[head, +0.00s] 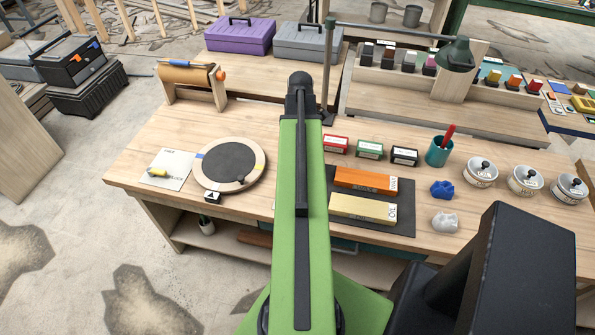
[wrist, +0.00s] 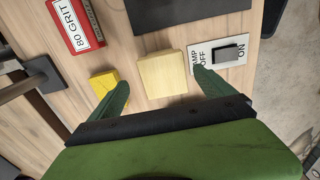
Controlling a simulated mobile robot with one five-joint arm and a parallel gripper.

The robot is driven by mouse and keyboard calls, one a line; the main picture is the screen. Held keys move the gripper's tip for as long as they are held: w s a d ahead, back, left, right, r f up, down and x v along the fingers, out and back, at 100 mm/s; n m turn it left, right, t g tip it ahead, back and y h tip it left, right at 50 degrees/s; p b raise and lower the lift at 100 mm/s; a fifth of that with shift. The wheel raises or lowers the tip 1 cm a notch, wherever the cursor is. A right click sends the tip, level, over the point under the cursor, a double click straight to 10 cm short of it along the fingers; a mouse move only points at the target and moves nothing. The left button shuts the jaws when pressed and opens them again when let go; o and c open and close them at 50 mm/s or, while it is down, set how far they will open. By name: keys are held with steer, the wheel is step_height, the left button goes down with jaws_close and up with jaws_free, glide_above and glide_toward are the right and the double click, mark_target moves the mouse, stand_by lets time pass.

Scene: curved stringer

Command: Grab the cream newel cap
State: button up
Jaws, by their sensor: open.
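A pale cream square block (wrist: 162,75), which looks like the newel cap, lies on the wooden bench in the wrist view. My gripper (wrist: 161,80) is open, with one green finger on each side of the block and nothing held. The block sits between the fingertips, with a gap visible on both sides. A small yellow block (wrist: 103,84) lies right beside the left finger, which partly covers it; I cannot tell if they touch. In the head view my green arm hides the gripper and the cream block.
A lamp switch plate (wrist: 222,53) lies close by the right finger. A red 80 grit box (wrist: 75,24), a dark mat (wrist: 185,10) and a lamp base (wrist: 40,75) are around. On the bench (head: 135,140), sharpening stones and several tins stand right of my arm.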

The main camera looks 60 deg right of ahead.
steer(key=f+b, duration=0.4)
steer(key=f, duration=0.1)
steer(key=f+b, duration=0.2)
steer(key=shift+a+f, duration=0.2)
steer(key=shift+a, duration=0.15)
steer(key=shift+r, duration=0.15)
steer(key=shift+c, duration=0.3)
steer(key=c, duration=1.6)
step_height(320, 180, up, 5)
steer(key=p, duration=0.5)
steer(key=shift+f, duration=0.2)
steer(key=s+r+p, duration=0.2)
steer(key=s, duration=0.2)
steer(key=s+r+p, duration=0.2)
steer(key=s, duration=0.1)
steer(key=s+r+p, duration=0.2)
steer(key=s, duration=0.2)
steer(key=shift+s+a+r, duration=0.2)
steer(key=shift+s+a, duration=0.05)
steer(key=shift+s, duration=0.05)
